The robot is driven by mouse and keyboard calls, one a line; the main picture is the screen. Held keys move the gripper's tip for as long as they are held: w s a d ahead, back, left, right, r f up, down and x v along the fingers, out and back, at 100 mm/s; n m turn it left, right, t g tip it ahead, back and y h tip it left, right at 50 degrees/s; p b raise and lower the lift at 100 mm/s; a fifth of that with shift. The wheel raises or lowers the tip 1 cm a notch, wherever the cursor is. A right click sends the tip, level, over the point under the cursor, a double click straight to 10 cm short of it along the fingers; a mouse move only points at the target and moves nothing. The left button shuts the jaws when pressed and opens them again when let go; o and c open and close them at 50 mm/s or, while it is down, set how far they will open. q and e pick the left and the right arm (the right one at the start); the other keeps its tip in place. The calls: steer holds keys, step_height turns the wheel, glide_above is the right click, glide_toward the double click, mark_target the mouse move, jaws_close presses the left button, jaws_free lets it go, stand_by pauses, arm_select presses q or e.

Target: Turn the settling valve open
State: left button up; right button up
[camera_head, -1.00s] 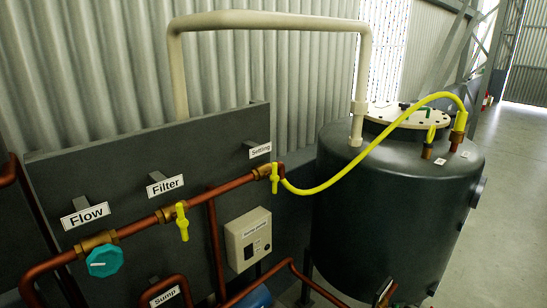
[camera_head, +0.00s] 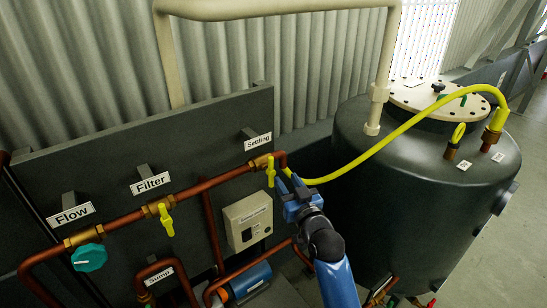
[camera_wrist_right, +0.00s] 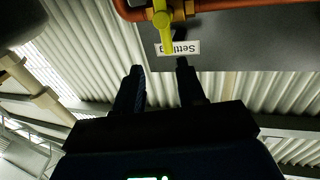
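The settling valve has a yellow handle (camera_head: 271,171) that hangs down from a brass body (camera_head: 261,163) on the copper pipe, below the "Settling" label (camera_head: 258,142). In the right wrist view the yellow handle (camera_wrist_right: 162,22) shows at the top, beyond the fingertips, with the label (camera_wrist_right: 179,48) upside down beside it. My right gripper (camera_head: 287,182) is just right of the handle in the head view. Its two fingers (camera_wrist_right: 160,68) are apart with nothing between them. It looks close to the handle but not around it. My left gripper is not in view.
The filter valve's yellow handle (camera_head: 166,220) and the teal flow knob (camera_head: 89,257) are on the same pipe to the left. A yellow hose (camera_head: 400,133) runs to the dark tank (camera_head: 420,190) at right. A beige control box (camera_head: 247,222) is below the settling valve.

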mark_target(272, 167)
steer(key=shift+g, duration=0.3)
steer(key=p+x, duration=0.1)
steer(key=x, duration=0.1)
steer(key=p+x, duration=0.1)
steer(key=x, duration=0.2)
steer(key=p+x, duration=0.1)
steer(key=x, duration=0.2)
steer(key=shift+s+a+f, duration=0.15)
steer(key=shift+a+f, duration=0.05)
steer(key=shift+a, duration=0.25)
steer(key=shift+x, duration=0.9)
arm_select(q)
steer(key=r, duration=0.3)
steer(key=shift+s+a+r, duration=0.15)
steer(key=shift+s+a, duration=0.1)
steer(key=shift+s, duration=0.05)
arm_select(e)
steer(key=shift+w+a+f, duration=0.1)
steer(key=shift+w+f, duration=0.05)
steer(key=shift+w, duration=0.1)
steer(key=shift+s, duration=0.1)
jaws_close()
